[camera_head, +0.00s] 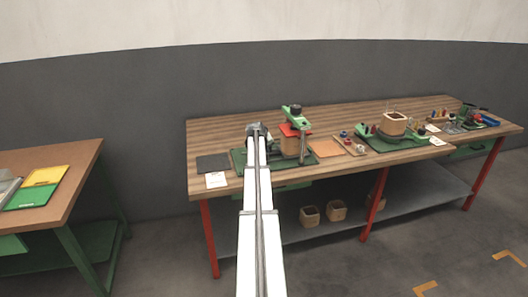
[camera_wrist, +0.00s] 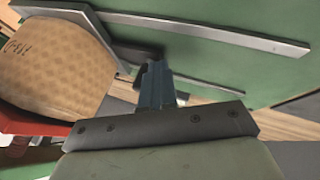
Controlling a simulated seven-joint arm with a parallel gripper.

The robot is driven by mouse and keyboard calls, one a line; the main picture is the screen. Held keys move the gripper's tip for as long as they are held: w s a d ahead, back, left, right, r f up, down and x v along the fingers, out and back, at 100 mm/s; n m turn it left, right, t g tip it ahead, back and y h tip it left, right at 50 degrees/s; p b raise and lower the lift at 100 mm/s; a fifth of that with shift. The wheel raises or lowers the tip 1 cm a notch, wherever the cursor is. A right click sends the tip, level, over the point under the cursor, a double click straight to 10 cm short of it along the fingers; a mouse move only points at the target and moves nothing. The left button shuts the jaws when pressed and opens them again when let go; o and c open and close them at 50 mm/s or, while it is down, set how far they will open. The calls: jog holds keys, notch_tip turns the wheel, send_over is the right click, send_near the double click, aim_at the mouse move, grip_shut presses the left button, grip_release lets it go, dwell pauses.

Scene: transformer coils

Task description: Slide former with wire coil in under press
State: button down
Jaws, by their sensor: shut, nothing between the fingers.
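The former (camera_head: 290,146), a tan block, stands on the press's green base (camera_head: 239,160) below the press's red plate (camera_head: 286,129). The press's green top (camera_head: 292,112) is above. In the wrist view the former (camera_wrist: 50,65) fills the upper left, with dark marking on its face, and the red plate (camera_wrist: 38,124) shows beside it. I cannot make out the wire coil clearly. My gripper (camera_wrist: 155,72) is shut and empty, over the green base (camera_wrist: 215,65) and apart from the former. In the head view my arm hides part of the base.
Metal guide rails (camera_wrist: 215,30) run along the green base. A dark mat (camera_head: 212,163) and a white card (camera_head: 216,180) lie left of the press. An orange mat (camera_head: 323,148), a small parts tray (camera_head: 350,147) and a second green fixture (camera_head: 395,140) stand to the right.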

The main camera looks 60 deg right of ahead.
jog(key=shift+s+d, duration=0.2)
jog(key=shift+s, duration=0.1)
